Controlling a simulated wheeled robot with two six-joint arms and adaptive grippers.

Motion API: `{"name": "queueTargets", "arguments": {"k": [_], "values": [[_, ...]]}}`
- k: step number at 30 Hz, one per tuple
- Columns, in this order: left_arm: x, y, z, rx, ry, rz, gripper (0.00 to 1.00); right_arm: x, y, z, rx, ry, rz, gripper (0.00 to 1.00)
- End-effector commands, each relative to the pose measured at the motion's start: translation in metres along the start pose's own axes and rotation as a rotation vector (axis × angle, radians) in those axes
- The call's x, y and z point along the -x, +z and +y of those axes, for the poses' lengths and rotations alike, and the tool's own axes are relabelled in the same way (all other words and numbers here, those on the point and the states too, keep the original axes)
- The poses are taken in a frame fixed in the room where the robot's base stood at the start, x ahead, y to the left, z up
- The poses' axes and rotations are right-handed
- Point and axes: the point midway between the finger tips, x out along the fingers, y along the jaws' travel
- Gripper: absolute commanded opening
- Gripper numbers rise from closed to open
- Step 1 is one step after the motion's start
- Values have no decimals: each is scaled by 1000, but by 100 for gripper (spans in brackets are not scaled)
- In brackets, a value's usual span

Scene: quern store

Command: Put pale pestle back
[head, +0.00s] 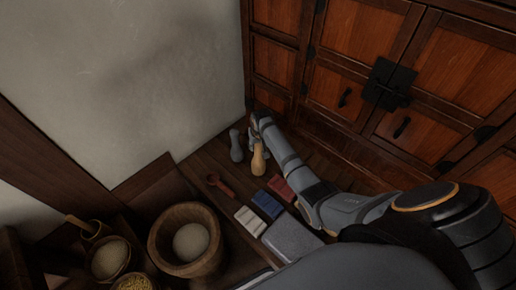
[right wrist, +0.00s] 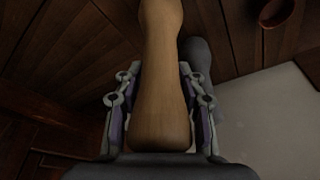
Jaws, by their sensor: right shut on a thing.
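The pale wooden pestle (head: 258,160) is in my right gripper (head: 257,126), near the wall and the cabinet in the head view. In the right wrist view the pale pestle (right wrist: 160,75) runs up the middle between the two fingers of the right gripper (right wrist: 160,105), which are shut on it. Its far end is cut off by the top of that view. I cannot tell from the head view whether its lower end touches the board. A grey pestle (head: 236,146) stands just left of it and is partly hidden behind it in the right wrist view (right wrist: 198,58). My left gripper is not in view.
A dark wooden surface (head: 222,160) bears a reddish spoon (head: 221,187), red (head: 281,187), blue (head: 267,204) and white (head: 249,220) blocks, and a grey slab (head: 291,238). A large wooden mortar (head: 160,245) stands left. A wooden cabinet (head: 355,40) closes off the back right.

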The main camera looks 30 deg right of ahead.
Motion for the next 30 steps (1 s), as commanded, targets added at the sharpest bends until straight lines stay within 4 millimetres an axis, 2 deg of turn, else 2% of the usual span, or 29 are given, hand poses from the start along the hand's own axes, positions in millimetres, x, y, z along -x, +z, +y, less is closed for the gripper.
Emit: {"name": "queueTargets", "arguments": {"k": [3, 13, 14, 19, 27, 30], "values": [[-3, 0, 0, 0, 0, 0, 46, -8, 1, 0, 0, -1, 6, 0], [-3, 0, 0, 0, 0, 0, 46, -11, 2, 0, 0, -1, 6, 0], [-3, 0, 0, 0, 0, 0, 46, -12, 3, 0, 0, 0, 3, 40], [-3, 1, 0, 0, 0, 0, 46, -12, 3, 0, 0, 0, 3, 62], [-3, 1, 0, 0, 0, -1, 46, -11, 3, 0, 0, 0, 3, 62], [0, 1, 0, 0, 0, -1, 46, -4, 2, 0, 0, 0, 4, 62]]}}
